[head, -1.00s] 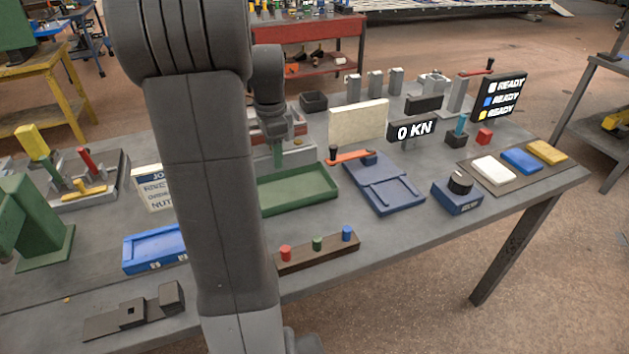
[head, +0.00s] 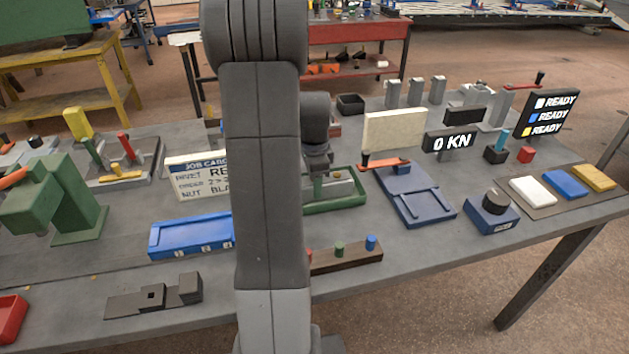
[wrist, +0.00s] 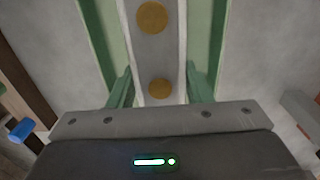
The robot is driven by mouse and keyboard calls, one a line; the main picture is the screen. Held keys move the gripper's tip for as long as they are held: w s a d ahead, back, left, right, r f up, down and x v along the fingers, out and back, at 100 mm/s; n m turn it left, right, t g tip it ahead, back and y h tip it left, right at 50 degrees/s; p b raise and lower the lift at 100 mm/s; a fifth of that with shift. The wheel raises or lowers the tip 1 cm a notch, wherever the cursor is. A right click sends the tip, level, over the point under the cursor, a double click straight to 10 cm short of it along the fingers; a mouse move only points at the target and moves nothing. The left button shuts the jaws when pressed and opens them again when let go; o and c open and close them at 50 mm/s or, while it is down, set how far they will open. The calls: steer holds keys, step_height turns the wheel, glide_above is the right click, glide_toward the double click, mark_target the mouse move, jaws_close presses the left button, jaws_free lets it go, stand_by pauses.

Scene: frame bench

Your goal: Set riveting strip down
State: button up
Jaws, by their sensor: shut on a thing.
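The riveting strip (wrist: 155,55) is a pale grey bar with round brass-coloured discs. In the wrist view it runs away from my gripper (wrist: 160,88), whose green fingers are shut on its two sides. A green tray (wrist: 210,35) shows beyond and on both sides of the strip. In the head view, the green tray (head: 345,203) stands mid-bench, and my gripper (head: 318,185) is over its left part. Part of the strip shows inside the tray outline; my arm hides the rest. I cannot tell whether the strip touches the tray floor.
A blue clamp plate (head: 418,198) stands just right of the tray. A dark block with coloured pegs (head: 350,257) lies in front. A blue tray (head: 190,237) and a job card (head: 197,178) are to the left. A cream panel (head: 394,130) stands behind.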

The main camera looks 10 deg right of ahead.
steer(key=shift+f, duration=0.15)
steer(key=o, duration=1.3)
step_height(320, 180, up, 12)
steer(key=shift+r, duration=0.2)
